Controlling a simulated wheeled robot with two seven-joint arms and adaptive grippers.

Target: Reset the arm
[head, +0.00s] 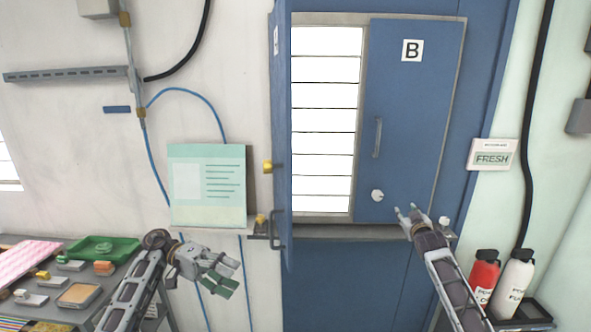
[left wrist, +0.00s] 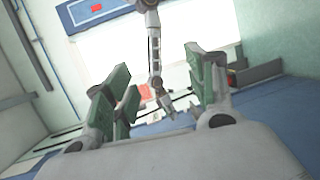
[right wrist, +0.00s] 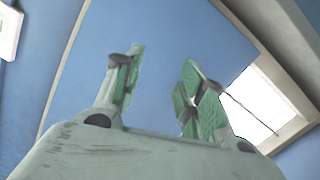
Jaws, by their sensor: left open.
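My left gripper (head: 225,275) is at the lower left in the head view, in front of the pale wall and beside the grey bench. In the left wrist view its green-padded fingers (left wrist: 160,85) are apart with nothing between them. My right gripper (head: 408,212) is raised in front of the lower part of the blue door marked B (head: 415,100), just right of its white knob (head: 377,196). In the right wrist view its fingers (right wrist: 160,85) are spread and empty. I cannot tell how close they are to the door.
A blue door (head: 283,150) stands swung out beside a bright, slatted opening (head: 325,115). A grey bench (head: 40,240) at left holds a green tray (head: 103,248) and small items. Red (head: 483,275) and white (head: 514,280) bottles stand at lower right, near my right arm.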

